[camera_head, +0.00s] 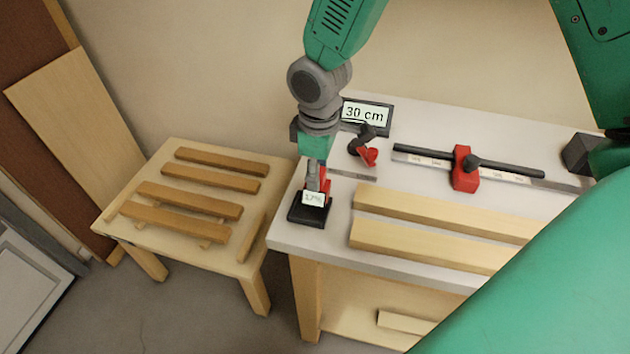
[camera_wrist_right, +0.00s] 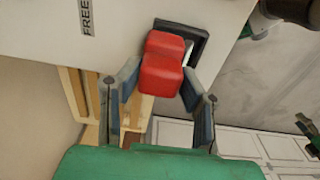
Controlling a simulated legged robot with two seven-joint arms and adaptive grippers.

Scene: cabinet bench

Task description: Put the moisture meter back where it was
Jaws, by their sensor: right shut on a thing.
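The red moisture meter (camera_head: 324,186) is at the left end of the white bench, by a square black holder (camera_head: 297,213). A small white display reading about 17% shows there. My right gripper (camera_head: 317,178) comes down from above and is shut on the meter. In the right wrist view the red meter (camera_wrist_right: 161,75) sits between the two fingers (camera_wrist_right: 158,90), overlapping the black holder frame (camera_wrist_right: 203,37). I cannot tell whether the meter rests fully in the holder. My left gripper is not in view.
A 30 cm display (camera_head: 365,114), a red-and-black clamp stop (camera_head: 465,168) on a rail and two pale boards (camera_head: 430,244) are on the bench. A low wooden table (camera_head: 150,235) with several brown slats stands left. A FREE label (camera_wrist_right: 86,17) shows on the bench.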

